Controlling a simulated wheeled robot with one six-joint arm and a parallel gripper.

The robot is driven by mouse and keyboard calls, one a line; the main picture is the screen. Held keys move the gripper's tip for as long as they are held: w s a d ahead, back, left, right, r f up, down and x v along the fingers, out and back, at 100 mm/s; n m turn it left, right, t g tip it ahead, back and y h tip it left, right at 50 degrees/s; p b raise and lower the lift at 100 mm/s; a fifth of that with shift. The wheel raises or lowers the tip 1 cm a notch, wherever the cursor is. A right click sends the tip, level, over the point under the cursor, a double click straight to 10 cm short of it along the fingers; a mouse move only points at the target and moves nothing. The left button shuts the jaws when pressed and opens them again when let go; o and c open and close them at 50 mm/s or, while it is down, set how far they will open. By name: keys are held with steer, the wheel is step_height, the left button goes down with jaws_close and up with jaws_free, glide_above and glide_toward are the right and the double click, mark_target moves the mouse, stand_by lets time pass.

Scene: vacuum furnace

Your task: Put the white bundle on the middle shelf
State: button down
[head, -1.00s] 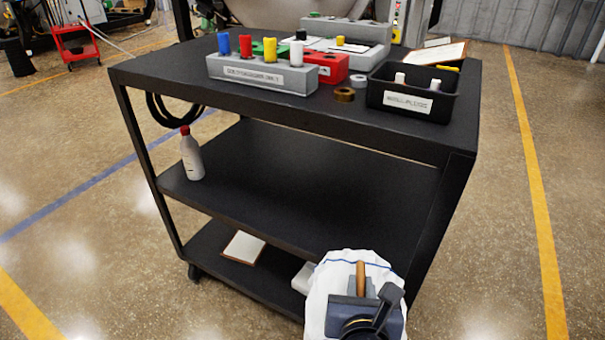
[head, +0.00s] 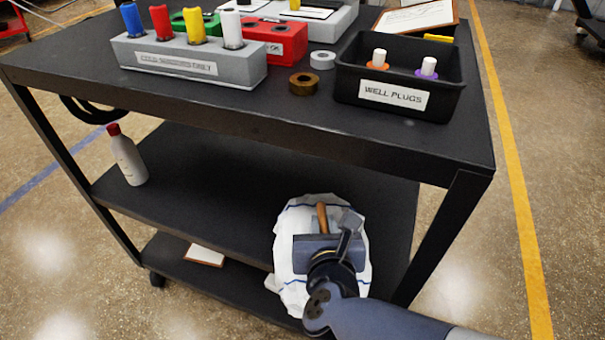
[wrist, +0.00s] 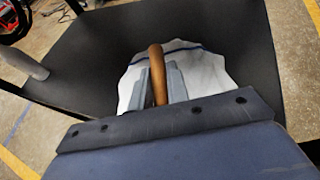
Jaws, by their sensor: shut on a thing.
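The white bundle (head: 292,222) has blue stripes and a brown wooden handle (head: 322,217) standing out of it. My gripper (head: 322,236) is shut on this handle, and the wrist view shows the handle (wrist: 157,75) between the two fingers. The bundle is at the front edge of the cart's middle shelf (head: 215,180), overlapping it in the head view. In the wrist view the bundle (wrist: 200,70) shows against the dark shelf surface (wrist: 100,45). I cannot tell whether it touches the shelf. My gripper hides part of the bundle.
A white bottle with a red cap (head: 128,157) stands at the middle shelf's left end. The shelf between is clear. The top shelf (head: 200,105) overhangs, carrying a grey block with coloured plugs (head: 190,62) and a black bin (head: 400,85). A framed sheet (head: 204,255) lies on the bottom shelf.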

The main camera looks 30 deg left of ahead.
steer(key=w+r+b+x, duration=0.1)
steer(key=r+b+x, duration=0.1)
steer(key=x, duration=1.3)
steer(key=shift+a+r+b, duration=0.25)
steer(key=shift+a+b, duration=0.1)
steer(key=shift+b, duration=0.05)
steer(key=shift+w, duration=0.1)
steer(key=shift+f, duration=0.15)
steer(key=c, duration=1.4)
jaws_free()
steer(key=shift+f, duration=0.1)
steer(key=shift+o, duration=0.2)
